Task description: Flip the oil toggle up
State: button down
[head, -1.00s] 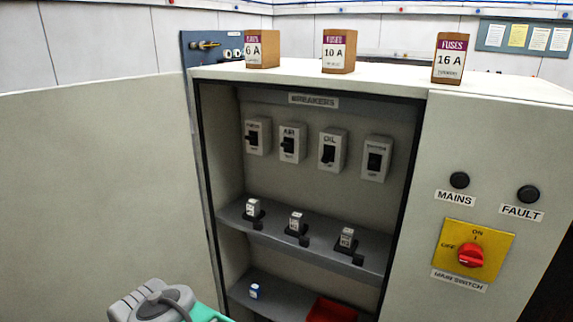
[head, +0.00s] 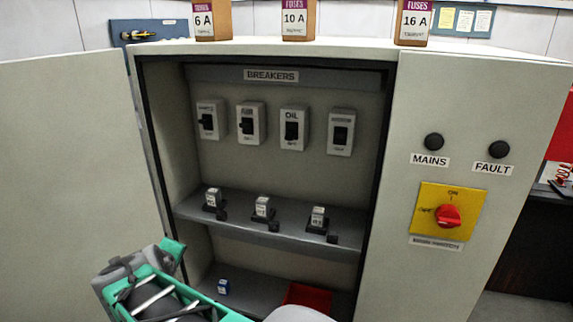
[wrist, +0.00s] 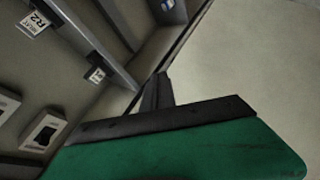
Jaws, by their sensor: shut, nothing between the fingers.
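The oil toggle (head: 291,131) is a black lever on a pale breaker plate marked OIL, third from the left in the row under the BREAKERS sign. It appears to point down, though its position is small to judge. My gripper (wrist: 155,92) shows in the wrist view with its dark fingers together and nothing held. The fingers stand over the cabinet interior, apart from the breakers. Two breaker plates (wrist: 43,133) show at the wrist view's lower left; I cannot read which they are. In the head view my green and grey arm is low at left, below the breaker row.
A blue-and-white fuse (head: 223,287) and a red tray (head: 308,296) sit at the bottom. The cabinet door (head: 70,170) stands open at left. A red main switch (head: 448,216) is on the right panel.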

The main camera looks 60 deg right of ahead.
jog(key=s+d+n+g+h+b, duration=0.1)
jog(key=s+d+h+b, duration=0.3)
jog(key=d, duration=0.8)
jog(key=s+d+r+n+g+h, duration=0.1)
jog(key=s+d+r+n+h, duration=0.1)
jog(key=s+d+h, duration=0.1)
jog(key=s+d+r+n+g+h+b, duration=0.1)
jog(key=s+d+r+n+h, duration=0.1)
jog(key=d, duration=0.3)
jog(key=s+d+r+n+g+h+b, duration=0.1)
jog(key=s+d+r+n+h, duration=0.1)
jog(key=s+d+n+h, duration=0.1)
jog(key=shift+s+d+r+h, duration=0.15)
jog(key=shift+s+d+h, duration=0.3)
jog(key=shift+d, duration=0.4)
jog(key=s+r+n+h, duration=0.1)
jog(key=n, duration=0.2)
jog(key=s+r+n+t+h+b, duration=0.1)
jog(key=n, duration=0.3)
jog(key=s+r+n+h+b, duration=0.1)
jog(key=n, duration=0.2)
jog(key=shift+d+r+n+t+h, duration=0.3)
jog(key=shift+r+h, duration=0.05)
